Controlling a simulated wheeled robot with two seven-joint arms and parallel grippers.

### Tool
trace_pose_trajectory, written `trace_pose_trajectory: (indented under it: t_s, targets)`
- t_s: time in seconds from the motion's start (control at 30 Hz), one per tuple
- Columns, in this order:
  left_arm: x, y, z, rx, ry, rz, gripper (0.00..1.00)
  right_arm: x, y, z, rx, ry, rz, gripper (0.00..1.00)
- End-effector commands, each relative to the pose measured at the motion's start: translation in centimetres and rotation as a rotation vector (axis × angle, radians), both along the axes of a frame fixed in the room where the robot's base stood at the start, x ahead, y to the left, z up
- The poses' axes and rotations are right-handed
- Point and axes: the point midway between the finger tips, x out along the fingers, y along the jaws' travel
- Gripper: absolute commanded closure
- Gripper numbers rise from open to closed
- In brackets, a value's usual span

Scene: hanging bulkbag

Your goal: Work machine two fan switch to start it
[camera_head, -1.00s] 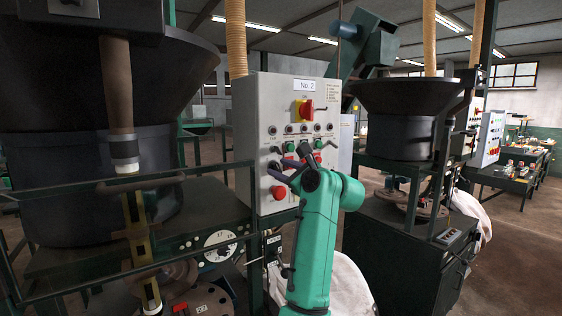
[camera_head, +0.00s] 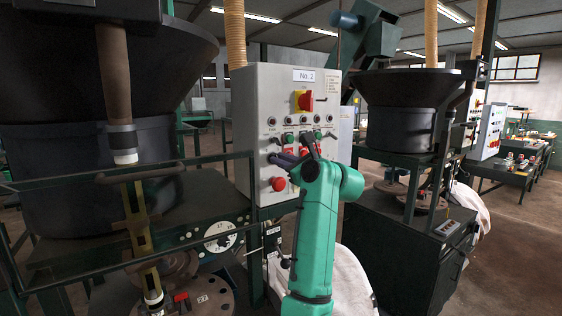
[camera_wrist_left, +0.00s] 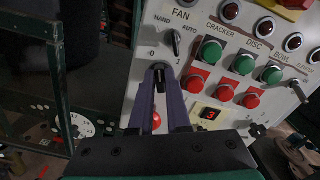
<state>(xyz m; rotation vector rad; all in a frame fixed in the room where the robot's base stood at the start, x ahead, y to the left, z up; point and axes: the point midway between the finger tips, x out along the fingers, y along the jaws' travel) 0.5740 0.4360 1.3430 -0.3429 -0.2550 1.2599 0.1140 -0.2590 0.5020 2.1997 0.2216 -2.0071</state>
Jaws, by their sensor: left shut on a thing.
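The machine two control panel (camera_head: 280,90), a light grey box marked "No. 2", stands mid-view. My left gripper (camera_head: 274,158) is at the panel's lower left, above a red mushroom button (camera_head: 279,184). In the left wrist view the purple fingers (camera_wrist_left: 158,74) are shut on a small dark fan switch (camera_wrist_left: 159,84) below the "0" and "1" marks. The fingers hide most of it, so its setting cannot be told. Above it is a black HAND/AUTO selector (camera_wrist_left: 176,42) under the "FAN" label, apart from the fingers. My right gripper is not in view.
Green buttons (camera_wrist_left: 212,52) and red buttons (camera_wrist_left: 196,84) sit close to the right of the fingers. A red-and-yellow main switch (camera_head: 305,102) is higher on the panel. A dark hopper with a rail (camera_head: 130,172) stands left, another hopper (camera_head: 400,115) right.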

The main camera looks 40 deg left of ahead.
Motion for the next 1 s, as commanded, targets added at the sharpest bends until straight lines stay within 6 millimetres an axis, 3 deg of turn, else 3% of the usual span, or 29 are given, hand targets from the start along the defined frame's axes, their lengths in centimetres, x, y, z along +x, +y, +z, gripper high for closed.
trace_pose_trajectory:
  t_s: [1.0]
  targets:
    - [0.62,-0.2,0.07,0.242,0.801,0.0,1.0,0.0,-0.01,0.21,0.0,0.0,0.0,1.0]
